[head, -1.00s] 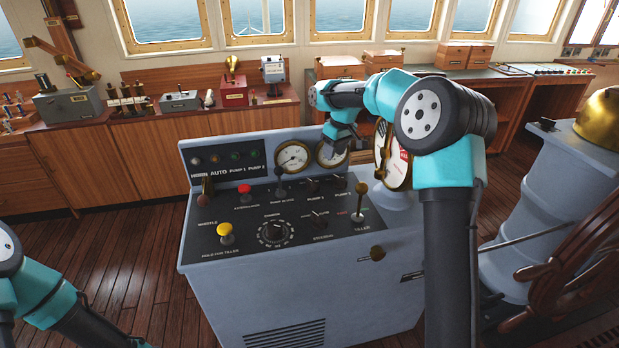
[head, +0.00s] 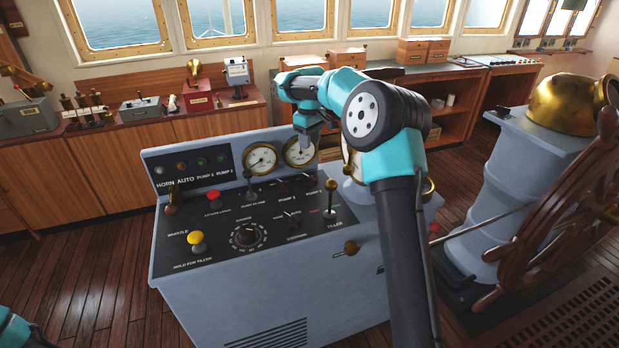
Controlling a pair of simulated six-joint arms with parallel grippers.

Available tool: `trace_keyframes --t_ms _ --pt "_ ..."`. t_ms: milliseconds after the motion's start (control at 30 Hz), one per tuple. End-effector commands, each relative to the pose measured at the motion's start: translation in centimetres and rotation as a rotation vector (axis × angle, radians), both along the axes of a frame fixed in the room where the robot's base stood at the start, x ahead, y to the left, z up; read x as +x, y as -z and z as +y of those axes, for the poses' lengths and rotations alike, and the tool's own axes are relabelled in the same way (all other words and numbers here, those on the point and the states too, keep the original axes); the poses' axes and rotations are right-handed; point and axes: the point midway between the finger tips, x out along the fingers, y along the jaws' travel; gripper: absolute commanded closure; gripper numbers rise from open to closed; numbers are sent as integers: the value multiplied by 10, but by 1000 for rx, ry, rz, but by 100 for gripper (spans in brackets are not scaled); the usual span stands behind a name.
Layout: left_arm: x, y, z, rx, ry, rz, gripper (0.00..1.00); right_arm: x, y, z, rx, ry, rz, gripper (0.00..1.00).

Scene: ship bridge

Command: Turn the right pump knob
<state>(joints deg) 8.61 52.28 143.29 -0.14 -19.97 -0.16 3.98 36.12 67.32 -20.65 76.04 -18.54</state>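The grey control console (head: 275,285) stands in the middle of the head view. Two small black pump knobs sit side by side on its sloped black panel: a left one (head: 282,186) and the right pump knob (head: 310,181). My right gripper (head: 312,143) points down above and behind the right pump knob, in front of the right gauge (head: 299,152). It looks apart from the knob. Its fingers are too small and dark to tell whether they are open. Only a bit of my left arm shows at the bottom left corner; its gripper is out of view.
A brass-topped tiller lever (head: 330,197) stands just right of the pump knobs. A red button (head: 213,196), yellow button (head: 196,238) and larger round dial (head: 247,235) share the panel. A wooden wheel (head: 535,225) stands at the right.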

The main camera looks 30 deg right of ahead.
Motion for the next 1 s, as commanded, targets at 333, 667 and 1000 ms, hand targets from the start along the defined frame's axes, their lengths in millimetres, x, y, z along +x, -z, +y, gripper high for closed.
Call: trace_keyframes --t_ms 333,667,1000 --pt "0 0 0 0 0 0 57 -1 60 0 0 0 4 61" --pt "0 0 0 0 0 0 57 -1 116 0 1 0 3 61" --pt "0 0 0 0 0 0 57 0 147 0 0 0 0 61"
